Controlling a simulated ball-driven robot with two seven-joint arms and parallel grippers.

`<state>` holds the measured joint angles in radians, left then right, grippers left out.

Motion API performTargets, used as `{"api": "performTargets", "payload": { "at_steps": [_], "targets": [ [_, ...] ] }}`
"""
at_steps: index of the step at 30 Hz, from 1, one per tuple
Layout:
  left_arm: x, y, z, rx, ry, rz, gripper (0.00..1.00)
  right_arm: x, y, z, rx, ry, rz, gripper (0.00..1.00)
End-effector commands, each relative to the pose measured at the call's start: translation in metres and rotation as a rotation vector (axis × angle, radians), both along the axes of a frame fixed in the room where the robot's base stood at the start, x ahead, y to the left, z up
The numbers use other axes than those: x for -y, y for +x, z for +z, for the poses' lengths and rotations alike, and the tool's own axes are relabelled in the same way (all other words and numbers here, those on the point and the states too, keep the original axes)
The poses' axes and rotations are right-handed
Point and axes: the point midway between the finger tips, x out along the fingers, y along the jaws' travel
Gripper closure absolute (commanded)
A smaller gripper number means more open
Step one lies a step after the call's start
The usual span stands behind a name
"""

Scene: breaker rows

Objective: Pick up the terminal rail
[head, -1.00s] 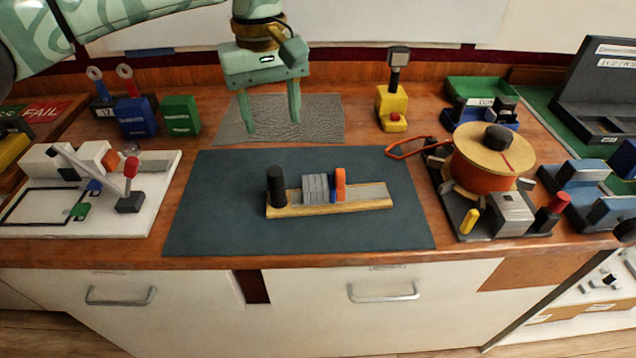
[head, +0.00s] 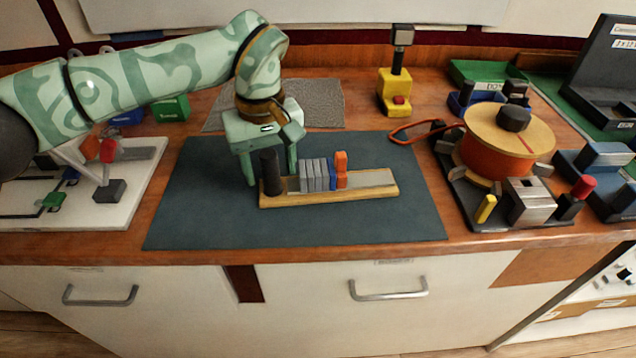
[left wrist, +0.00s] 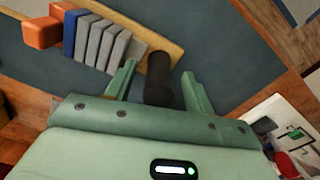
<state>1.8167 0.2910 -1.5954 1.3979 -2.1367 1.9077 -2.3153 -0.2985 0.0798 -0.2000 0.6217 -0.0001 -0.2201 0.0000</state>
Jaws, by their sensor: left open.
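The terminal rail (head: 368,192) is a wooden strip lying on the dark mat. It carries a black upright cylinder (head: 270,172) at its left end, several grey blocks (head: 314,176), a blue block (head: 323,175) and an orange block (head: 341,169). My left gripper (head: 270,176) is open and points down at the left end of the rail. In the left wrist view its fingers (left wrist: 158,88) stand on either side of the black cylinder (left wrist: 159,78), with gaps showing. The rail (left wrist: 166,43) extends to the upper left there. My right gripper is not in view.
The dark mat (head: 220,225) is clear around the rail. A spool (head: 500,150) on a dark base stands to the right, a yellow stand (head: 395,95) behind. A white board (head: 125,208) lies at the left, under my left arm.

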Motion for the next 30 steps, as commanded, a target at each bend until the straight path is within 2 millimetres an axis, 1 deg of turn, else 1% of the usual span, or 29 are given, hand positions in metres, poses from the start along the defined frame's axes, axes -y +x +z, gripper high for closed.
{"api": "performTargets", "payload": {
  "at_steps": [1, 3, 10, 11, 12, 14, 15, 16, 25, 28, 30],
  "targets": [
    [0.0, 0.0, -0.01, -0.005, -0.001, 0.0, 0.46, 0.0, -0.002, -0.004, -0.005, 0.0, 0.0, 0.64],
    [0.0, 0.0, -0.014, -0.002, -0.001, 0.0, 0.46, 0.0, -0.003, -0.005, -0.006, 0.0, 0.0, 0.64],
    [0.0, 0.0, -0.013, 0.001, -0.001, 0.0, 0.46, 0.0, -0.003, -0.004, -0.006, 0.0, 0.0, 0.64],
    [0.0, 0.0, -0.013, 0.001, -0.001, 0.0, 0.52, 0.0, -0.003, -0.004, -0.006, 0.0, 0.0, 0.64],
    [0.0, 0.0, -0.013, 0.001, -0.001, 0.0, 0.63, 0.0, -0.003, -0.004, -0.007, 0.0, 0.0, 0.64],
    [0.0, 0.0, -0.013, 0.001, -0.001, 0.001, 0.8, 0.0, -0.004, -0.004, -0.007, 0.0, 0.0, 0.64],
    [0.0, 0.0, -0.013, 0.001, -0.001, 0.001, 0.91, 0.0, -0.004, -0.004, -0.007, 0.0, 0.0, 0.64],
    [0.0, 0.0, -0.013, 0.001, -0.001, 0.001, 0.99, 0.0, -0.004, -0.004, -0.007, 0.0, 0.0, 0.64],
    [0.0, 0.0, -0.011, 0.003, -0.002, 0.001, 1.0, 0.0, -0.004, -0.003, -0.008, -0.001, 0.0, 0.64],
    [0.0, 0.0, -0.006, 0.004, -0.002, 0.001, 1.0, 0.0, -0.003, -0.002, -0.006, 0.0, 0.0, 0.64],
    [0.0, 0.0, 0.002, 0.004, -0.002, 0.001, 1.0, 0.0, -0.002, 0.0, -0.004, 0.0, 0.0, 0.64]
  ]
}}
